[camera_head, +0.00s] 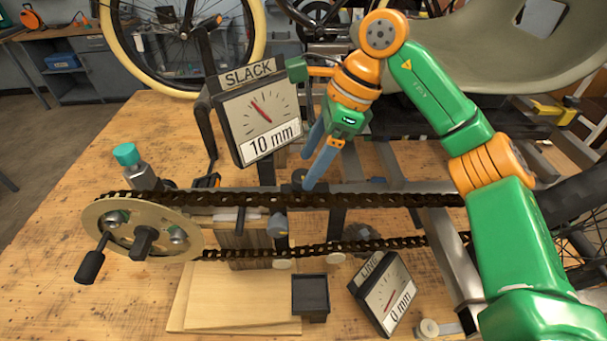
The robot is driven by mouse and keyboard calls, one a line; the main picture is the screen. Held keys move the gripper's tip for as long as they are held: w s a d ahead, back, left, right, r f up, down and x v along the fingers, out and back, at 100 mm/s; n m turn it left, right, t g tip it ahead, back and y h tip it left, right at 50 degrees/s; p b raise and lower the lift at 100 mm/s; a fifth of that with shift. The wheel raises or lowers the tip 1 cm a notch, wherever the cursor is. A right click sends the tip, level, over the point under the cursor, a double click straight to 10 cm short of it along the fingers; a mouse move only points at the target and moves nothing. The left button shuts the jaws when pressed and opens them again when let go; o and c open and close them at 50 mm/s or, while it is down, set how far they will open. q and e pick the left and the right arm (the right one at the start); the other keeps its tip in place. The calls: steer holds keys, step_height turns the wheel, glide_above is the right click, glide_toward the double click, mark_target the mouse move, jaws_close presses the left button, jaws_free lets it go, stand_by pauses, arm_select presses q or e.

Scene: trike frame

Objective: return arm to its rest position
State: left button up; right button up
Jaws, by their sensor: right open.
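My right arm, green and orange, comes in from the lower right and bends over at the top. My right gripper (312,170) points down with its two blue-grey fingers apart. It is open, with nothing seen between the fingers. Its fingertips are just above or at the upper run of the black chain (390,199), behind the lower run; whether they touch cannot be told. The chain runs from the tan chainring (110,226) at the left towards the wheel at the right. My left gripper is not in view.
A SLACK gauge (258,117) reads 10 mm, left of the gripper. A LINE gauge (386,292) reads 0 mm at the front. Wooden boards (215,298) and a small black tray (310,293) lie on the bench.

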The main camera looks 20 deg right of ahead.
steer(key=v, duration=0.3)
steer(key=shift+s, duration=0.1)
